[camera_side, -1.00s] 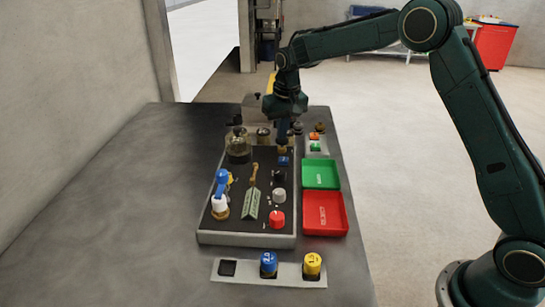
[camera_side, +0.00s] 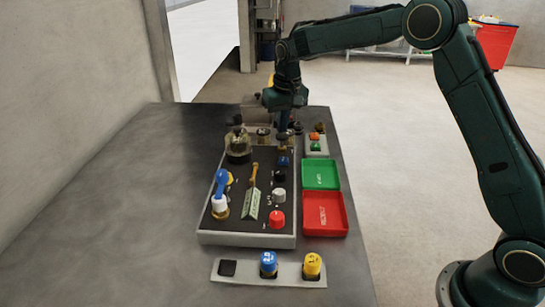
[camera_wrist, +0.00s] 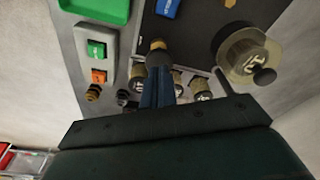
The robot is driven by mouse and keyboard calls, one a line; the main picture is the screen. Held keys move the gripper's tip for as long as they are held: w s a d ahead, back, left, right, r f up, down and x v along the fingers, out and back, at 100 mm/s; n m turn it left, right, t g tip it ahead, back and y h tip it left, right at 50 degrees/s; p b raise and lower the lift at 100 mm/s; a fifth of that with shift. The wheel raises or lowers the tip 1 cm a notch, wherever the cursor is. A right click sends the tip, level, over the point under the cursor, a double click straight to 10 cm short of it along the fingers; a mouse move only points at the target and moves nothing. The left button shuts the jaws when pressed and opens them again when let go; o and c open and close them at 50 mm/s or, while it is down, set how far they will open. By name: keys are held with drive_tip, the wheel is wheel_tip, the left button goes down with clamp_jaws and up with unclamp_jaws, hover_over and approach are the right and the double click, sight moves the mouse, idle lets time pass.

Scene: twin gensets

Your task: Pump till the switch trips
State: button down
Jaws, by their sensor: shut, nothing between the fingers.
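My gripper (camera_side: 284,125) is shut and empty, pointing down over the far right part of the dark panel. Below its fingertips is a small brass-and-dark plunger knob (camera_side: 283,148), which also shows in the wrist view (camera_wrist: 158,46). The fingertips appear to be at the knob's top; whether they touch is unclear. A blue switch (camera_side: 284,161) sits just nearer on the panel, partly visible at the top of the wrist view (camera_wrist: 167,7). Its position is too small to read. A blue-handled lever on a white body (camera_side: 220,203) stands at the panel's left.
A round glass-like vessel (camera_side: 238,147) stands at the panel's far left. Green (camera_side: 320,187) and red (camera_side: 324,230) trays lie on the right, with a green-and-orange button box (camera_side: 316,153) behind them. Blue and yellow knobs (camera_side: 312,266) stand in front. The table's left is clear.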

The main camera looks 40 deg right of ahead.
drive_tip(key=shift+r, duration=1.65)
